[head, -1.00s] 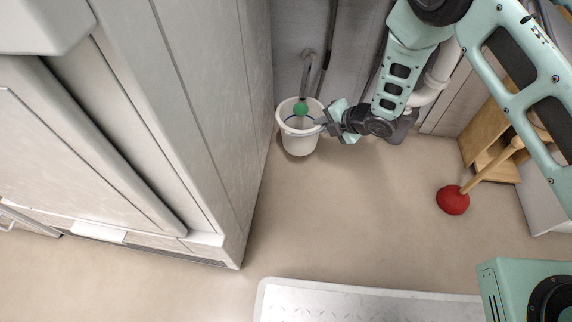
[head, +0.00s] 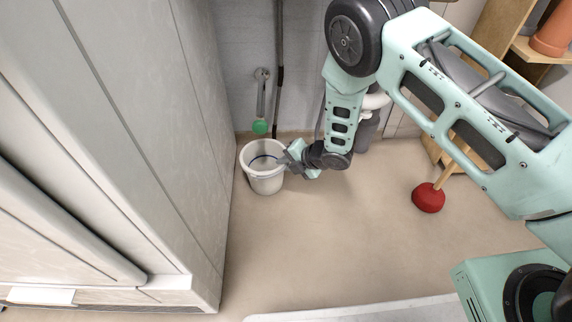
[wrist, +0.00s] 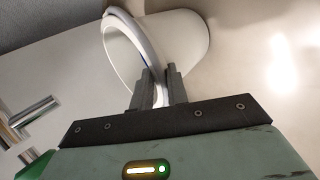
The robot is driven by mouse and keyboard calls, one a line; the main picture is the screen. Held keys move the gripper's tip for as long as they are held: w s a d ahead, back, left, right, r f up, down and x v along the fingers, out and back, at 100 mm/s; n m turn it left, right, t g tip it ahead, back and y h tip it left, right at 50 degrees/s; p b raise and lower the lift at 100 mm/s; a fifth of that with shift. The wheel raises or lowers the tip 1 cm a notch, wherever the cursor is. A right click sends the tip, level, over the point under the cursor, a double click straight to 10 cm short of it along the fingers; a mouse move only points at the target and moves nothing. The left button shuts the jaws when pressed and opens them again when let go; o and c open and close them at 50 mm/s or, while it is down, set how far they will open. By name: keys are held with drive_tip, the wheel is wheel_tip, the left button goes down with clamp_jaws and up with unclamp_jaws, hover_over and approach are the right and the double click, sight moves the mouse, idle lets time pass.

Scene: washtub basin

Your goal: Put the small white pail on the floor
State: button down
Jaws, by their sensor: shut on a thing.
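The small white pail (head: 267,184) is upright at the back left, near the tall grey cabinet, with its open mouth facing up in the head view. My gripper (head: 284,160) reaches it from the right and is shut on its rim. In the wrist view the pail (wrist: 188,45) appears tilted by the camera angle, with its rim between the two fingers of my gripper (wrist: 160,86). The pail's base is close to the floor (head: 310,240); I cannot tell whether it touches.
A wall pipe with a green end (head: 260,127) is behind the pail. The grey cabinet (head: 170,130) borders it on the left. A red plunger (head: 428,198) stands at the right, by a wooden shelf (head: 503,30). The middle floor is clear.

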drive_tip(key=shift+f, duration=0.1)
drive_tip(key=c, duration=1.4)
unclamp_jaws()
drive_tip(key=shift+o, duration=0.2)
drive_tip(key=shift+s+d+r+p, duration=0.1)
drive_tip(key=shift+d+r+p, duration=0.05)
drive_tip(key=shift+r+p, duration=0.2)
drive_tip(key=p+v, duration=0.6)
drive_tip(key=v, duration=0.5)
drive_tip(key=shift+s+p, duration=0.2)
drive_tip(key=shift+p, duration=0.15)
drive_tip(key=shift+d+r, duration=0.15)
